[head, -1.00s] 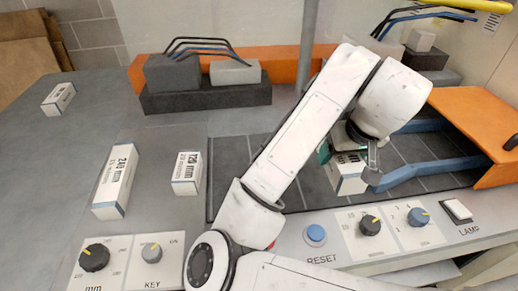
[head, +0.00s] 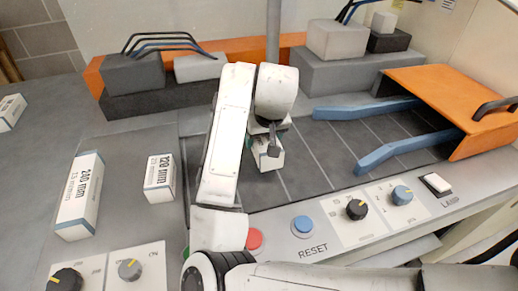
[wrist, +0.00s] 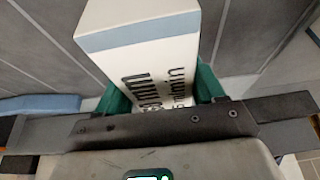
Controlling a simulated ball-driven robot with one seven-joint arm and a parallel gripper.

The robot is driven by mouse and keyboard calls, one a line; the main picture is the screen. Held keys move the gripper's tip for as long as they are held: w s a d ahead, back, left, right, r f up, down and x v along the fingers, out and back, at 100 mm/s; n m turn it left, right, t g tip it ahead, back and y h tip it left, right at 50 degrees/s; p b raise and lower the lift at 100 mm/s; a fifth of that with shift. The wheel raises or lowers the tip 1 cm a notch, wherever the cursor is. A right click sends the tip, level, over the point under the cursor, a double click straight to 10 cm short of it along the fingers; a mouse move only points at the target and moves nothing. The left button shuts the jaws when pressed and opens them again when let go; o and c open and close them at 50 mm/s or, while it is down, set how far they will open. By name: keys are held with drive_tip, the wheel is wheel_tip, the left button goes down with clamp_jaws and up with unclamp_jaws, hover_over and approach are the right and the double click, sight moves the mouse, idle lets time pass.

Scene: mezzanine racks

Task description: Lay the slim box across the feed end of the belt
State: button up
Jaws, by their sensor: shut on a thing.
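My gripper (head: 267,133) is shut on a white box (head: 268,157), which hangs below it over the left part of the dark belt (head: 335,155). In the wrist view the white box (wrist: 140,45) has a blue-grey band near its far end and dark print. It sits between green finger pads. My gripper's body hides its near end. I cannot tell whether the box touches the belt. The belt's left end is partly hidden by my arm. Blue guide rails (head: 405,150) stand over the belt's right part, clear of the box, leading to an orange hood (head: 445,88).
A long box marked 240 mm (head: 79,196) and a shorter one marked 120 mm (head: 160,178) lie on the grey deck at left. Another box (head: 11,111) lies farther left. A red button (head: 254,238), a blue RESET button (head: 303,226) and knobs line the front panel.

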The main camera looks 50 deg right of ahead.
drive_tip(key=shift+w+f, duration=0.55)
drive_tip(key=shift+f, duration=0.15)
drive_tip(key=shift+w+f, duration=0.1)
drive_tip(key=shift+f, duration=1.5)
drive_tip(key=shift+f, duration=0.1)
drive_tip(key=o, duration=1.3)
drive_tip(key=v, duration=1.2)
drive_tip(key=shift+d, duration=0.1)
drive_tip(key=shift+p, duration=0.3)
